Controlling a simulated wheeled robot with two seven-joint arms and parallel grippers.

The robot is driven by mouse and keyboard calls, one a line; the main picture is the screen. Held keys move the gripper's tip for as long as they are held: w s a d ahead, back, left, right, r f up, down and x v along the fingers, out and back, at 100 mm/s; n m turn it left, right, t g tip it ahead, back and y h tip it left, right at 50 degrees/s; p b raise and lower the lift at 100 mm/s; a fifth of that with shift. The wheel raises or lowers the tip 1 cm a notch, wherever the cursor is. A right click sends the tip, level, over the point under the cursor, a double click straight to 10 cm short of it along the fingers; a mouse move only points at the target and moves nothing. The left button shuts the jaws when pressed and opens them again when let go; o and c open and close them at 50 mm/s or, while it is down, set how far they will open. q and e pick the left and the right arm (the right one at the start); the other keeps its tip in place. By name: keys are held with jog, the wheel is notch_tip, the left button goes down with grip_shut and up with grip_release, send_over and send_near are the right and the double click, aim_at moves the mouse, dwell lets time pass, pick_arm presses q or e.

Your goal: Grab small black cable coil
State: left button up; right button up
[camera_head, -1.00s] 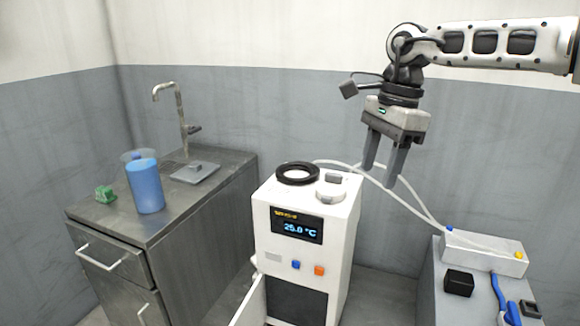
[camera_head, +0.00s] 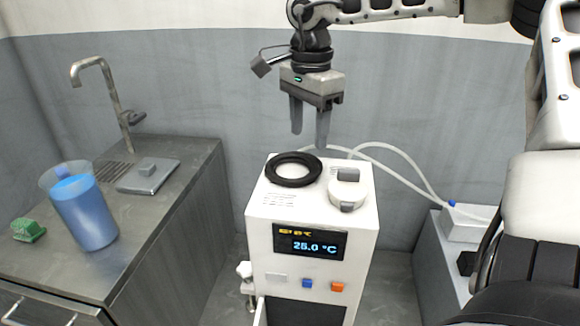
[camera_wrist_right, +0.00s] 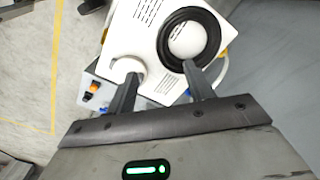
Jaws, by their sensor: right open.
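A black ring, which looks like the small black cable coil (camera_head: 293,169), lies flat on top of the white machine (camera_head: 257,205), around a pale round opening. It also shows in the right wrist view (camera_wrist_right: 213,30). My right gripper (camera_head: 309,140) points down above and behind the machine's top, open and empty. In the right wrist view my right gripper (camera_wrist_right: 160,88) has one finger overlapping the near edge of the coil and the other near the white round cap (camera_head: 347,190). I cannot tell the height of the fingertips above the coil. My left gripper does not show.
A blue-filled container (camera_head: 86,212), a green block (camera_head: 28,230) and a faucet (camera_head: 108,90) are on the metal counter (camera_head: 150,225) at left. White tubes (camera_head: 395,155) run behind the machine to a white box (camera_head: 462,222) at right. My arm covers the right side.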

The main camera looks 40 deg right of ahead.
aim_at(308, 175)
jog(key=f, duration=0.9)
jog(key=shift+w+d+f+p, duration=0.1)
jog(key=shift+d+f+p, duration=0.1)
jog(key=shift+f+p, duration=0.15)
grip_shut()
